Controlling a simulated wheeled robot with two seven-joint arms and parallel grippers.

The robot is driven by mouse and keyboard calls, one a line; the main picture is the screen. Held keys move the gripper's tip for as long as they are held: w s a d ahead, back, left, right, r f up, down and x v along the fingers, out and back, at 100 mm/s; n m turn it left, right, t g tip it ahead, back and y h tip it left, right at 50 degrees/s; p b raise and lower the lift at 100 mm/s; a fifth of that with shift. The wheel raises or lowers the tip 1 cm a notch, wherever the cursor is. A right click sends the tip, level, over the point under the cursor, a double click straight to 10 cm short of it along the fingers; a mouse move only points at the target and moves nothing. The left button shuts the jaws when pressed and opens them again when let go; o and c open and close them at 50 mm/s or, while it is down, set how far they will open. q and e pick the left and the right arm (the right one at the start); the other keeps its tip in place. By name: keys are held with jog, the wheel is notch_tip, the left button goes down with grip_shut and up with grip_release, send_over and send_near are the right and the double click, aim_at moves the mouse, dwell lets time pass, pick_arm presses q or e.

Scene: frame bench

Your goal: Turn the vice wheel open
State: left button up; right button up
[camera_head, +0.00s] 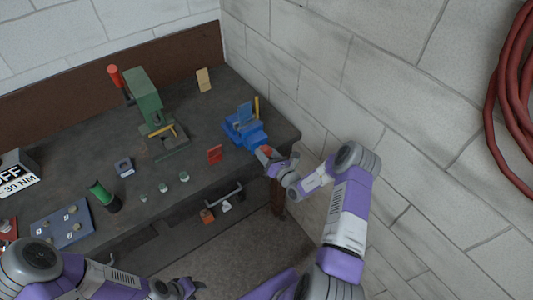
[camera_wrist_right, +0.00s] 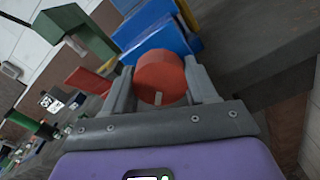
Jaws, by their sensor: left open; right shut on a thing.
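The blue vice (camera_head: 245,128) stands on the bench's right end, and its blue body (camera_wrist_right: 155,35) fills the top of the right wrist view. Its red wheel (camera_wrist_right: 160,78) faces the camera with a small light mark on it. My right gripper (camera_wrist_right: 162,88) has one finger on each side of the wheel and is shut on it. In the head view the gripper (camera_head: 270,156) hides most of the wheel. My left gripper (camera_head: 188,287) is at the bottom edge, open, low in front of the bench and far from the vice.
A green press (camera_head: 143,95) with a red-topped lever stands at the back of the bench (camera_head: 75,150). A red block (camera_head: 214,154) sits left of the vice. A green cylinder (camera_head: 102,194) and several small parts lie further left. A block wall (camera_head: 380,90) bounds the right side.

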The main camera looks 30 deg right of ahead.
jog(key=n, duration=0.2)
jog(key=r+n, duration=0.1)
jog(key=shift+w+d+n, duration=0.1)
jog(key=shift+w+n, duration=0.25)
jog(key=shift+n, duration=0.05)
dwell(1.0)
jog(key=o, duration=1)
jog(key=shift+w+f, duration=0.1)
jog(key=shift+f, duration=0.2)
jog(key=shift+s, duration=0.25)
